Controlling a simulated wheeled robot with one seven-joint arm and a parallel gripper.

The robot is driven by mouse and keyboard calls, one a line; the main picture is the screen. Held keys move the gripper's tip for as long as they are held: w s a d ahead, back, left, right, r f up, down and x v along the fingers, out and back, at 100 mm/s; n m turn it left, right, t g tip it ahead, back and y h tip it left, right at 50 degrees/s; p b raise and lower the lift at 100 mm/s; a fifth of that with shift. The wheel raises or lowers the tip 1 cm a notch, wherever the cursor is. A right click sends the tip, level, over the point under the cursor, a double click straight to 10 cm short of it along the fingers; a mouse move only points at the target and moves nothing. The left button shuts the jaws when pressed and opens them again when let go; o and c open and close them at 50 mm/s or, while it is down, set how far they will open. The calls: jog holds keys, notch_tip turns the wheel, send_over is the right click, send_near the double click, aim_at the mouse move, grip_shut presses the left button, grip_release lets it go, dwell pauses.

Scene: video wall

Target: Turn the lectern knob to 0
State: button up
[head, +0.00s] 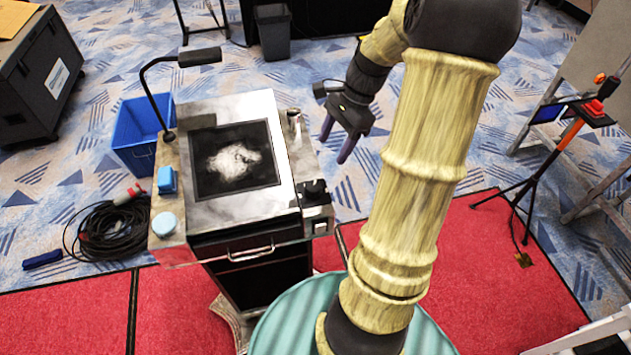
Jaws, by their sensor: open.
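The lectern (285,190) has a pale metallic top with a dark inset panel (234,160). A black knob (315,188) sits on a small box at its right front corner. The knob's markings and setting are too small to read. My gripper (337,146) hangs beyond the lectern's right edge, above and behind the knob. Its two dark fingers are apart and empty, pointing down, and do not touch the knob.
A gooseneck lamp (152,92) rises at the lectern's back left. A blue block (166,180), a pale blue disc (165,224) and a metal cylinder (293,118) are on its edges. A blue bin (135,125) and coiled cable (108,230) stand left. A tripod (533,180) stands right.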

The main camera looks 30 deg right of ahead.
aim_at(315, 186)
jog(key=p+x, duration=0.1)
jog(key=x, duration=1.2)
jog(key=shift+a, duration=0.1)
jog(key=c, duration=1)
